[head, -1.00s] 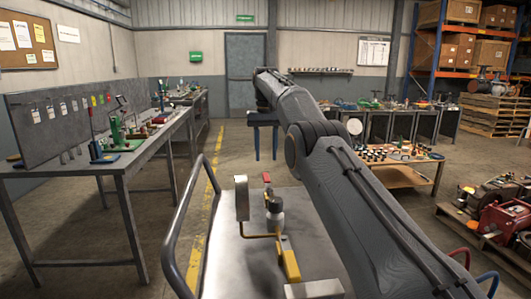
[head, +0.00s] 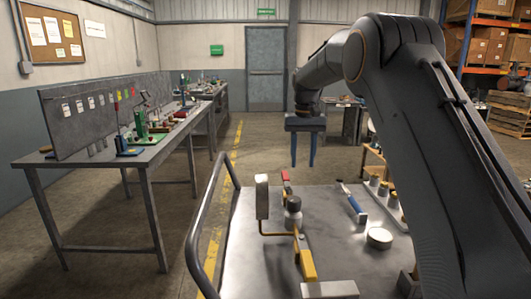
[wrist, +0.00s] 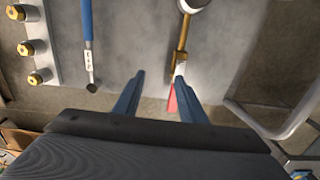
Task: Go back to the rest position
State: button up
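My gripper (head: 303,150) hangs from my raised arm above the far end of a metal cart top (head: 340,255) in the head view. Its two blue fingers point down, apart, with nothing between them. In the wrist view my gripper (wrist: 158,75) also shows its fingers spread and empty. One fingertip appears near a brass-coloured stem with a red handle (wrist: 172,102), with the gap in depth unclear. My arm hides part of the cart's right side.
A grey workbench (head: 150,155) stands left. A yellow-lined aisle (head: 230,170) runs between.

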jog(key=s+d+f+p, duration=0.1)
jog(key=s+d+f, duration=0.1)
jog(key=s, duration=1.2)
jog(key=s+d+f+p, duration=0.1)
jog(key=s+f, duration=0.3)
jog(key=s, duration=1.1)
jog(key=s+d+f+p, duration=0.1)
jog(key=s+d+f, duration=0.2)
jog(key=s, duration=1.1)
jog(key=shift+s+d+p, duration=0.3)
jog(key=shift+d+p, duration=0.1)
jog(key=shift+d, duration=0.05)
